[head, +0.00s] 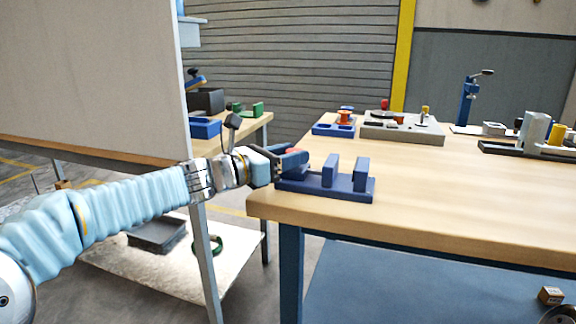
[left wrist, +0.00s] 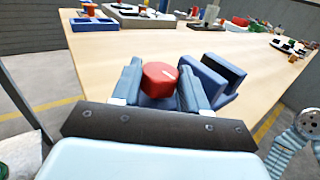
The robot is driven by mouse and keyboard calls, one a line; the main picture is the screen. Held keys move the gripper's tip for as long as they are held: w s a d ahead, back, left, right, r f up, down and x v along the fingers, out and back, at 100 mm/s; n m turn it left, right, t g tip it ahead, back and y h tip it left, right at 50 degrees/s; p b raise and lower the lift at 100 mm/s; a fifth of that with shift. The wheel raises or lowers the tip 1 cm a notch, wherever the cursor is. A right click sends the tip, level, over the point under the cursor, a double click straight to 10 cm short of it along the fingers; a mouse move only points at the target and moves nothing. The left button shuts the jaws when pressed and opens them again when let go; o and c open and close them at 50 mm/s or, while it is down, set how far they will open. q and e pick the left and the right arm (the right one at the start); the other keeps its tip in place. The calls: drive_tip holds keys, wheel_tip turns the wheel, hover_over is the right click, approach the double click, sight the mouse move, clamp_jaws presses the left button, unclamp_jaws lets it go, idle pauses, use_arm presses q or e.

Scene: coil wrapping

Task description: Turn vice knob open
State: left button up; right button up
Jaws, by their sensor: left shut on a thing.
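The blue vice (head: 345,189) stands at the near left corner of the wooden table, with two upright blue jaws set apart. Its red knob (head: 294,151) is at the vice's left end, mostly hidden by my left gripper (head: 290,160). The vice jaws (left wrist: 216,76) show just beyond the right finger. My right gripper is not in view.
The table (head: 440,180) has bare wood right of the vice. Toward its back are a blue tray (head: 334,129), a grey fixture board (head: 402,133) and a blue post tool (head: 467,100). A pale panel (head: 90,70) stands at left behind my arm.

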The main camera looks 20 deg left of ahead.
use_arm(q)
drive_tip(key=n+t+y+b, duration=0.1)
drive_tip(key=n+y+b, duration=0.1)
drive_tip(key=y+b, duration=0.1)
drive_tip(key=n+t+y+b, duration=0.1)
drive_tip(key=n+y+b, duration=0.1)
drive_tip(key=y+b, duration=0.1)
drive_tip(key=d+n+t+y+b, duration=0.1)
drive_tip(key=n+y+b, duration=0.1)
drive_tip(key=b, duration=0.3)
drive_tip(key=shift+s+f+t+y, duration=0.15)
drive_tip(key=shift+f+t+y, duration=0.2)
drive_tip(key=shift+y, duration=0.25)
drive_tip(key=n+y, duration=0.1)
drive_tip(key=n+y+b, duration=0.1)
drive_tip(key=shift+d+r+y, duration=0.15)
drive_tip(key=shift+y, duration=0.15)
drive_tip(key=shift+d+r+n+y, duration=0.1)
drive_tip(key=shift+r+n+y, duration=0.1)
drive_tip(key=shift+n+y, duration=1.3)
drive_tip(key=shift+g+y+b, duration=0.3)
drive_tip(key=shift+g+y, duration=0.15)
drive_tip(key=shift+y, duration=0.15)
drive_tip(key=o, duration=1)
drive_tip(key=shift+o, duration=0.2)
